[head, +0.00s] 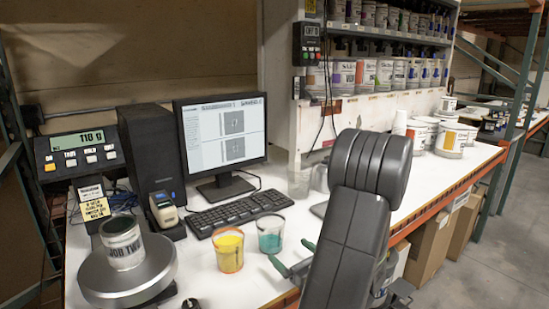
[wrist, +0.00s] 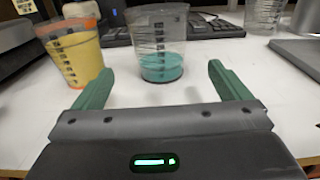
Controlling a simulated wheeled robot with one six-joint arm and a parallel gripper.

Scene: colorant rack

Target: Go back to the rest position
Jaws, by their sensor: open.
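My gripper (head: 292,266) is low at the front of the white bench, its green fingers apart with nothing between them. It also shows in the wrist view (wrist: 160,85). A clear cup with teal liquid (head: 270,235) stands just beyond the fingertips, apart from them; in the wrist view the teal cup (wrist: 160,55) is straight ahead. A cup with yellow-orange liquid (head: 229,250) stands to its left, outside the left finger; it also shows in the wrist view (wrist: 75,50). My dark arm hides part of the bench's right side.
A keyboard (head: 239,211) and monitor (head: 222,132) stand behind the cups. Clear containers (head: 300,183) sit near my arm. Shelves of cans (head: 390,75) rise behind; several pails (head: 451,138) stand at right.

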